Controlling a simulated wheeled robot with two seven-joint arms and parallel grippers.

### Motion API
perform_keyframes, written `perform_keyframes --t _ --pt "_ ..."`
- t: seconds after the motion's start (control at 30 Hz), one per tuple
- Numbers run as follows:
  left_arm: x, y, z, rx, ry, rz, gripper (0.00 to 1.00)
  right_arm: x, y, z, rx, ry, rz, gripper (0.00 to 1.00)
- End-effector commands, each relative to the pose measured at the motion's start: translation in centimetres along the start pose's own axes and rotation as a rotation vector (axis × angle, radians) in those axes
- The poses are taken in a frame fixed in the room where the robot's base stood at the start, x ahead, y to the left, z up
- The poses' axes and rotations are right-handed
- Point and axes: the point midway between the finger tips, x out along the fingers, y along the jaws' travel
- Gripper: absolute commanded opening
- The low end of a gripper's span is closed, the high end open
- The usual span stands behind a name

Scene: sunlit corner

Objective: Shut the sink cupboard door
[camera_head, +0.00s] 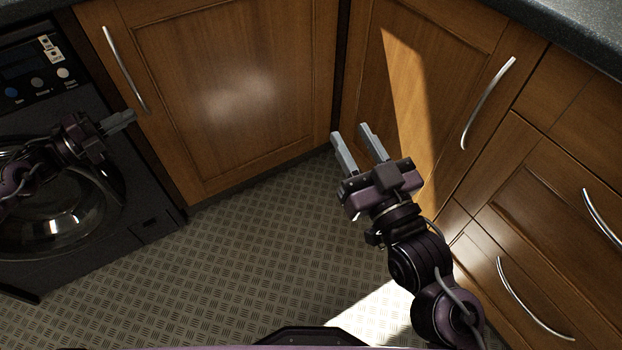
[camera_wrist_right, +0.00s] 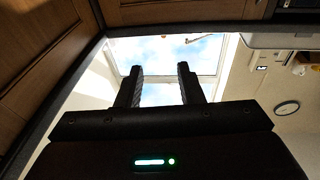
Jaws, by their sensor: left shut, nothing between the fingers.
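Two wooden cupboard doors meet near the corner: a left door (camera_head: 235,95) with an upright bar handle (camera_head: 124,70) at its left edge, and a right door (camera_head: 415,80) with a curved handle (camera_head: 488,103) at its right. I cannot tell which is the sink cupboard door; both look closed or nearly so. My left gripper (camera_head: 132,117) is shut and empty, in front of the washing machine by the left door's handle edge. My right gripper (camera_head: 354,131) is open and empty, pointing towards the corner; its spread fingers also show in the right wrist view (camera_wrist_right: 160,72).
A dark washing machine (camera_head: 158,200) stands left of the left door. Drawers with curved handles (camera_head: 535,300) are at the right. A dark worktop (camera_head: 570,30) overhangs the right units. The patterned metal floor (camera_head: 255,240) is clear, with a sunlit patch (camera_head: 375,318).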

Motion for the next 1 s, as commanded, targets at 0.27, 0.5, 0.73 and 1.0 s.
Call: perform_keyframes --t 0.27,0.5,0.73,1.0 --pt "0.0 0.0 0.0 0.000 0.000 0.000 0.00 0.0 0.0 0.0 0.000 0.001 0.000 0.34" --pt "0.0 0.0 0.0 0.000 0.000 0.000 0.00 0.0 0.0 0.0 0.000 0.000 0.000 0.34" --pt "-0.3 0.0 0.0 -0.001 -0.001 0.001 0.00 0.0 0.0 0.0 0.000 -0.007 -0.001 0.34" --pt "-3.1 0.0 0.0 -0.002 -0.002 0.004 0.00 -1.2 -0.3 5.1 0.012 -0.244 -0.002 0.34"
